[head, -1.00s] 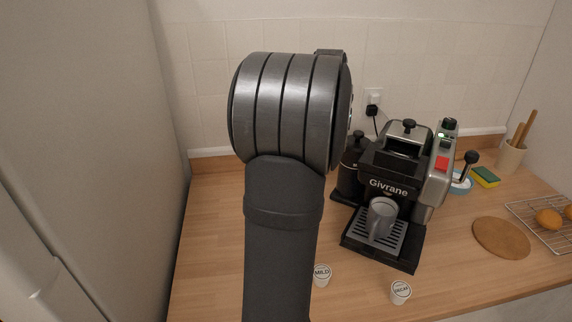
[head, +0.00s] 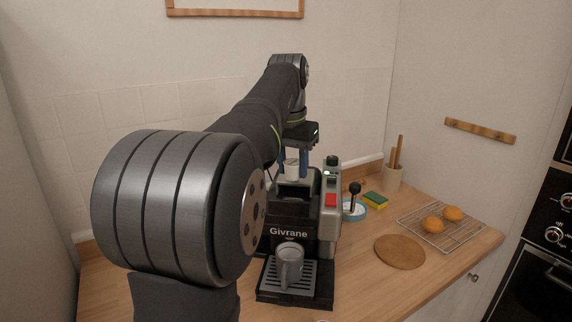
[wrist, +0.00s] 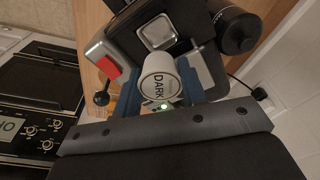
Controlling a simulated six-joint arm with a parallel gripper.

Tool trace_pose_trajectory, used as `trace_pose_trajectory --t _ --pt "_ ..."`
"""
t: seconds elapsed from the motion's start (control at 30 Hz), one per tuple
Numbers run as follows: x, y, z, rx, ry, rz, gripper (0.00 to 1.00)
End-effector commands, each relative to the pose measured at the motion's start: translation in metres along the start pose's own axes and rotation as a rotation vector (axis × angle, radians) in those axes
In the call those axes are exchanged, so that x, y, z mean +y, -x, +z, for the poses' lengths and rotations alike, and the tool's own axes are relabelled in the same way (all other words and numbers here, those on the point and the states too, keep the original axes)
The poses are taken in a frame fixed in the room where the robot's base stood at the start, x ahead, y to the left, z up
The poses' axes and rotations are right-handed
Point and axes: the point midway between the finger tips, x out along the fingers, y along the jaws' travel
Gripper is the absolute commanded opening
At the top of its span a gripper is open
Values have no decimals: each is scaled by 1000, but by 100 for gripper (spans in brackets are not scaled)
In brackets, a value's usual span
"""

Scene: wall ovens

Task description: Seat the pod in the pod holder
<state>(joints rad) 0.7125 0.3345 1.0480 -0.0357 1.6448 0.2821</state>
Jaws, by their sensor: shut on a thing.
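My gripper (head: 292,173) has blue fingers and is shut on a white pod (head: 291,167). In the wrist view the pod (wrist: 159,84) shows its round face marked DARK, between the two fingers. The gripper points down over the top of the black Givrane coffee machine (head: 290,222). The pod appears just above the dark recess (head: 292,190) in the machine's top. The pod holder's inside is not clearly visible, and I cannot tell whether the pod touches it.
A grey mug (head: 289,265) stands on the drip tray (head: 270,290). Right of the machine are a red button (head: 331,200), a black-knobbed tool (head: 354,190), a sponge (head: 375,200), a round board (head: 400,252) and a rack (head: 462,230) with buns.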

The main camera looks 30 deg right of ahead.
Motion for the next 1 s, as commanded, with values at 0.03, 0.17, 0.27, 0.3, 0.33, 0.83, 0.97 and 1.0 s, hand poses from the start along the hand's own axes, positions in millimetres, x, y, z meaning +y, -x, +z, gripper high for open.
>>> trace_pose_trajectory --t 0.03,0.17,0.27,0.3,0.33,0.83,0.97,1.0 --pt "0 0 0 0 1 0 13" --pt "0 0 1 0 10 -1 13" --pt "0 -5 1 -1 10 -1 13" --pt "0 -7 1 0 10 -1 13" --pt "0 -10 2 -1 10 -1 13" --pt "0 -52 7 -1 9 -1 13" --pt "-1 -56 7 0 9 -2 13" --pt "-1 -57 7 0 9 -2 13"
